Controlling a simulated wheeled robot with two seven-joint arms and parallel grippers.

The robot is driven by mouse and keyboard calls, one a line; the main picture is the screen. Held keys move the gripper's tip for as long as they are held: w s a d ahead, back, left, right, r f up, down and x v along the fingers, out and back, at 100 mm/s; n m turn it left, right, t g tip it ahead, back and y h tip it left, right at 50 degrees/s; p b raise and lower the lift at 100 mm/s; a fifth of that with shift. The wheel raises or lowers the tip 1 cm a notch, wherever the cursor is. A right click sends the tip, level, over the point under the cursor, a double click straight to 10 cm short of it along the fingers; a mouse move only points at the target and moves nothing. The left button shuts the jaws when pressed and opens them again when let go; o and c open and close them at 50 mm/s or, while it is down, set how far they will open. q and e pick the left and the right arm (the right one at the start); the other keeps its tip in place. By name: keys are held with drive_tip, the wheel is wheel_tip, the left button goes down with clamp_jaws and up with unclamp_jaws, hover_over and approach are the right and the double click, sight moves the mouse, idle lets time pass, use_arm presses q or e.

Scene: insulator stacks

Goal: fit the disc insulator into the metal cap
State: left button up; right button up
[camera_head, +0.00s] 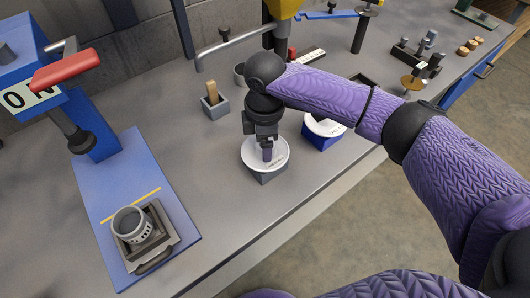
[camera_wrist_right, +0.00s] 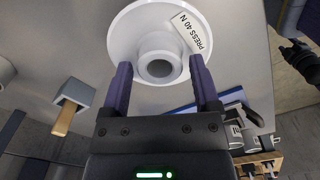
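A white disc insulator (camera_head: 249,156) with a raised hub rests on a small grey block (camera_head: 270,177) at the middle of the bench. In the right wrist view the disc (camera_wrist_right: 125,38) carries a "PRESS 40 N" label, and its hub is hollow. My right gripper (camera_head: 267,152) is over this disc, pointing down. In the wrist view its two purple fingers (camera_wrist_right: 160,72) are apart on either side of the hub, with gaps showing. A grey metal cup, seemingly the metal cap (camera_head: 131,223), stands in a dark holder (camera_head: 166,240) at the lower left. My left gripper is not in view.
A second white disc (camera_head: 324,122) sits on a blue block (camera_head: 320,140) just right of the gripper. A blue press with a red lever (camera_head: 66,71) stands over the cap's blue base (camera_head: 95,190). A grey block with a wooden peg (camera_head: 214,104) stands behind. Bench between base and disc is clear.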

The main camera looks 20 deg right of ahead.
clamp_jaws()
idle(0.3)
